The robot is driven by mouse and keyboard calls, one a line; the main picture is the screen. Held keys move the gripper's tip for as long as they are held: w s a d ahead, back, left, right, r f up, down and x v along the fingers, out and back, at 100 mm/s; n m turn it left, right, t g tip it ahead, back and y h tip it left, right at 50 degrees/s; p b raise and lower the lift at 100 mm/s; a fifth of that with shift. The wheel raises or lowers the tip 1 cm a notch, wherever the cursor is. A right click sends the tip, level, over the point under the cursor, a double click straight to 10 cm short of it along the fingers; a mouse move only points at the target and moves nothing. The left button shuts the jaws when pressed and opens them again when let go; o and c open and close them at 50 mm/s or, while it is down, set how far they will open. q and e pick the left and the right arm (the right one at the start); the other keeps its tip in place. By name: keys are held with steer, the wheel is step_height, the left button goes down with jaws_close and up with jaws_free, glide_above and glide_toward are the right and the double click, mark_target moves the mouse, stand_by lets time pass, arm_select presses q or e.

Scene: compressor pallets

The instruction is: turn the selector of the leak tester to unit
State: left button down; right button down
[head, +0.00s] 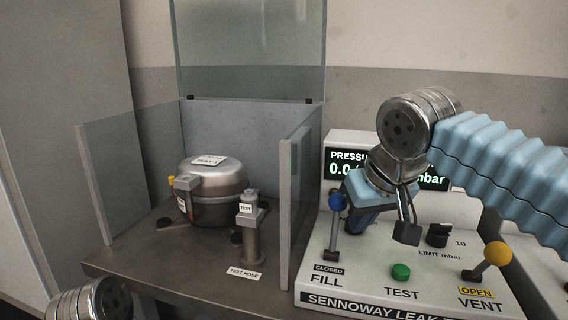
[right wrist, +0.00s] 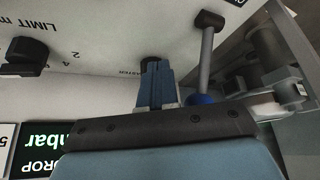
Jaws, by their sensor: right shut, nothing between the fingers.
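The leak tester (head: 335,275) is a pale console with a sloped panel on the right of the head view. Its selector is hidden behind my right gripper in the head view. In the right wrist view, a dark round knob (right wrist: 150,61) by the word MASTER looks like the selector; its pointer and the unit mark cannot be made out. My right gripper (head: 362,226) is shut and empty over the panel. Its blue fingers (right wrist: 156,72) overlap the knob in the right wrist view; whether they touch it is unclear. My left gripper is out of view.
The blue-ball FILL lever (head: 336,203) stands close left of my right gripper. The black limit knob (head: 438,236), green TEST button (head: 401,272) and yellow-ball VENT lever (head: 497,254) lie rightward. A compressor (head: 215,190) sits between clear guard panels, beside the test hose post (head: 250,235).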

steer(key=shift+w+d, duration=0.1)
steer(key=shift+w, duration=0.25)
stand_by(0.4)
steer(key=shift+d+r+p, duration=0.1)
steer(key=shift+d+p, duration=0.15)
steer(key=shift+p, duration=0.15)
steer(key=shift+w+d, duration=0.1)
steer(key=shift+d, duration=0.3)
steer(key=shift+w+d+p, duration=0.1)
steer(key=shift+d+p, duration=0.2)
steer(key=shift+p, duration=0.2)
steer(key=shift+w+d, duration=0.1)
steer(key=shift+d, duration=0.1)
